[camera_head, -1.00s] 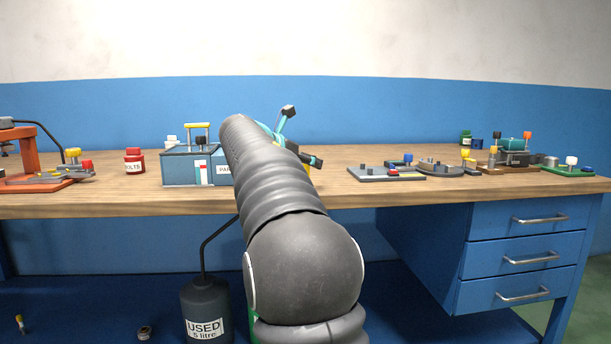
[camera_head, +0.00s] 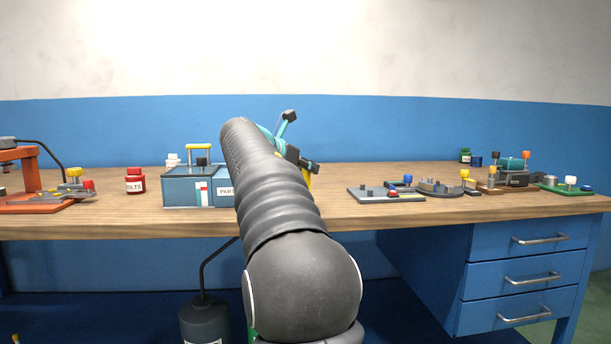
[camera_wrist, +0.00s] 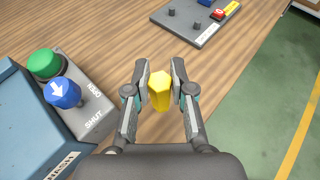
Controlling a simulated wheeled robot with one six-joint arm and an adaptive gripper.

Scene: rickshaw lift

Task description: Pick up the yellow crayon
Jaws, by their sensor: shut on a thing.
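The yellow crayon (camera_wrist: 160,90) is a six-sided yellow stick, seen nearly end-on in the wrist view between the two fingers of my gripper (camera_wrist: 160,95). The fingers are shut on it from both sides. In the head view my gripper (camera_head: 300,158) is past my arm above the bench, and a small yellow piece of the crayon (camera_head: 308,181) shows below it. The rest of it is hidden by my arm. I cannot tell how far its lower end is from the bench top.
The wooden bench (camera_head: 110,222) carries a blue parts box (camera_head: 180,190), a red bolts jar (camera_head: 135,182) and a grey plate with pegs (camera_head: 375,195). In the wrist view, green (camera_wrist: 45,63) and blue (camera_wrist: 62,92) knobs stand at left. Blue drawers (camera_head: 520,280) are at right.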

